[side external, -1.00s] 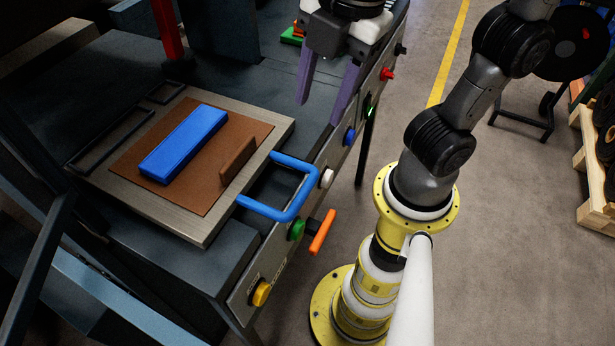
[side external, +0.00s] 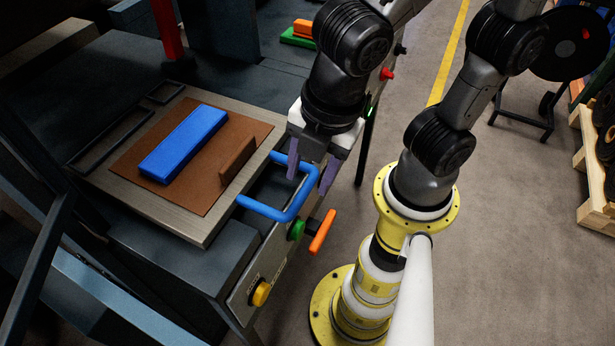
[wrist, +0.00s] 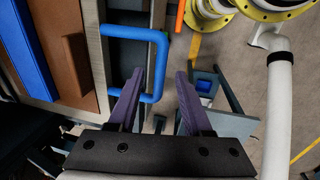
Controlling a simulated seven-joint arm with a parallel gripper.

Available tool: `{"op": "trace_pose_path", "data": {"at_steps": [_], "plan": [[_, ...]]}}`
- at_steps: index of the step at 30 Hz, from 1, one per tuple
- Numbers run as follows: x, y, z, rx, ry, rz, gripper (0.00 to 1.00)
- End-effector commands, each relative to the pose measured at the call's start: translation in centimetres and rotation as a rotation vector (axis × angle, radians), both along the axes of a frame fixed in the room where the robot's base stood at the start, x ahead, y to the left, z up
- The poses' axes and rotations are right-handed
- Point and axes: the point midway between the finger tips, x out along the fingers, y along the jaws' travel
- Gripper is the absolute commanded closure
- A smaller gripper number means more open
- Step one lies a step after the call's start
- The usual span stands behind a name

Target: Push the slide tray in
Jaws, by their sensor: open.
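The slide tray (side external: 120,185) is a flat metal plate with a brown pad, lying on the dark press table. Its blue U-shaped handle (side external: 297,205) sticks out from its right edge over the table's front panel. A blue block (side external: 184,143) lies on the pad beside a small brown upright piece (side external: 238,162). My gripper (side external: 309,180) is open and empty, fingers pointing down at the handle's far end.
The front panel carries a yellow button (side external: 261,292), a green button (side external: 296,230) and an orange lever (side external: 322,231) close to the handle. A red button (side external: 388,73) is farther along. Orange and green blocks (side external: 300,35) lie at the back. A red post (side external: 168,30) stands behind the tray.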

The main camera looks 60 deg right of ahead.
Motion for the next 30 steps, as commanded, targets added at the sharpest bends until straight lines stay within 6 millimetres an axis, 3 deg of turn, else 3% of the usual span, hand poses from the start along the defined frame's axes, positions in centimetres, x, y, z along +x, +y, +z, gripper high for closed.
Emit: {"op": "trace_pose_path", "data": {"at_steps": [6, 16, 24, 30], "plan": [[0.3, 0.0, -1.9, -0.002, 0.001, 0.000, 0.50], [0.4, 0.0, -2.1, 0.000, 0.000, -0.001, 0.50], [0.4, 0.0, -2.1, 0.001, 0.000, -0.001, 0.99], [0.4, 0.0, -2.1, 0.001, 0.000, -0.001, 1.00]]}}
